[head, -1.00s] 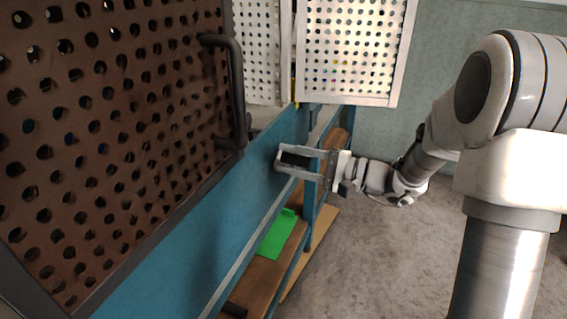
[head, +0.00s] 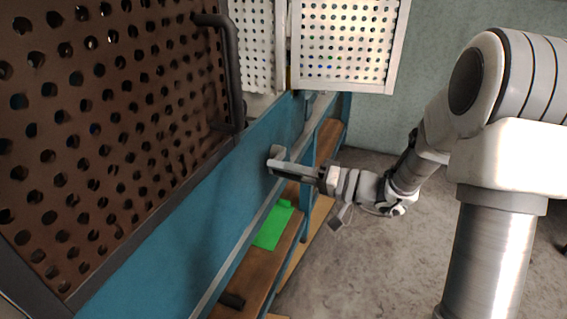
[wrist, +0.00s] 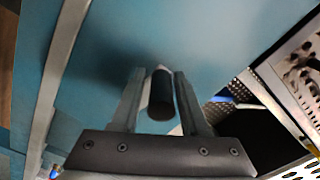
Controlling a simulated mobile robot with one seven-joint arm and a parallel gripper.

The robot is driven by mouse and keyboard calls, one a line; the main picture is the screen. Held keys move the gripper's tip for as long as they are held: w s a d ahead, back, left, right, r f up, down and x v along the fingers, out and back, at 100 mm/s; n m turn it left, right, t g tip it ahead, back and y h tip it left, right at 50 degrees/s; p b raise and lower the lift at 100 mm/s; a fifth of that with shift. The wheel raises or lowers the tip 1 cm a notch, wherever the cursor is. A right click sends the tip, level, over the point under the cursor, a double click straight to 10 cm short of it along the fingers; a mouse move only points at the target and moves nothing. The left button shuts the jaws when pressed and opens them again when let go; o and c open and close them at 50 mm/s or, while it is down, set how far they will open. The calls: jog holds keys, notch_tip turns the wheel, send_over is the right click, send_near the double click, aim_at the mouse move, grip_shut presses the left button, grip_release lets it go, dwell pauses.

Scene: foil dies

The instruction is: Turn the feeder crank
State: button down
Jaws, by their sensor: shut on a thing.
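The crank's dark round knob (wrist: 160,95) shows in the wrist view, standing out from the blue panel (wrist: 110,50). My gripper (wrist: 160,93) is shut on this knob, with one finger on each side. A pale strip, perhaps the crank arm, shows beside and below the knob, partly hidden. In the head view my gripper (head: 280,161) is seen nearly edge-on against the blue panel (head: 190,205). There the knob is hidden by the fingers.
A brown perforated door (head: 110,130) with a dark bar handle (head: 235,75) stands at the left. White perforated panels (head: 345,45) are at the top. Below my gripper, a green piece (head: 272,228) lies on a wooden shelf (head: 262,272). Open floor (head: 350,250) lies to the right.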

jog(key=n, duration=0.1)
jog(key=f+n, duration=0.1)
jog(key=n, duration=0.1)
jog(key=shift+w+d+f, duration=0.15)
jog(key=shift+w+d, duration=0.1)
jog(key=shift+w, duration=0.1)
jog(key=shift+w+f+n, duration=0.1)
jog(key=shift+f+n, duration=0.15)
jog(key=shift+n, duration=0.5)
jog(key=shift+w+f+n, duration=0.1)
jog(key=shift+f+n, duration=0.15)
jog(key=shift+n, duration=0.5)
jog(key=c, duration=0.7)
grip_release()
jog(key=shift+o, duration=0.2)
jog(key=shift+f, duration=0.1)
jog(key=shift+s, duration=0.1)
jog(key=p+v, duration=0.3)
jog(key=v, duration=1.4)
jog(key=shift+d, duration=0.2)
